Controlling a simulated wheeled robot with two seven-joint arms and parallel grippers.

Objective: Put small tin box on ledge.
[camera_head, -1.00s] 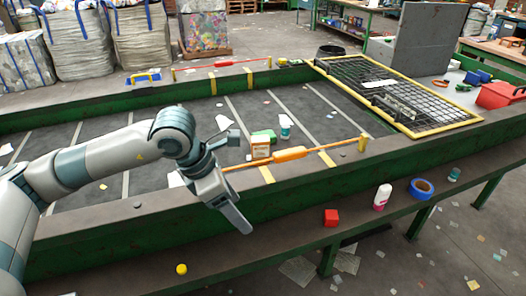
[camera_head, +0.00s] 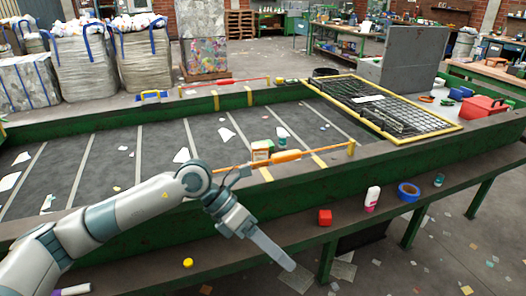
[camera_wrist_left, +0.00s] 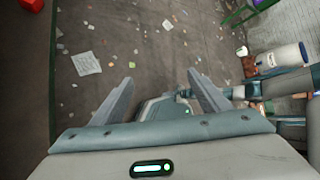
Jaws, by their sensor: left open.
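I cannot make out a thing that is surely the small tin box. A small orange and white box (camera_head: 261,150) stands on the belt (camera_head: 110,165) by the near rail. The ledge (camera_head: 348,211) runs along the near side of the belt. My left gripper (camera_head: 288,264) is out in front of the ledge, left of and lower in the picture than the red block. In the left wrist view its fingers (camera_wrist_left: 163,95) are apart with nothing between them. My right gripper is not in view.
On the ledge are a white bottle (camera_head: 372,198), a blue tape roll (camera_head: 408,192), a teal item (camera_head: 439,180) and a yellow piece (camera_head: 188,262). An orange bar (camera_head: 286,156) spans the near rail. A wire grid (camera_head: 400,105) covers the belt's right end.

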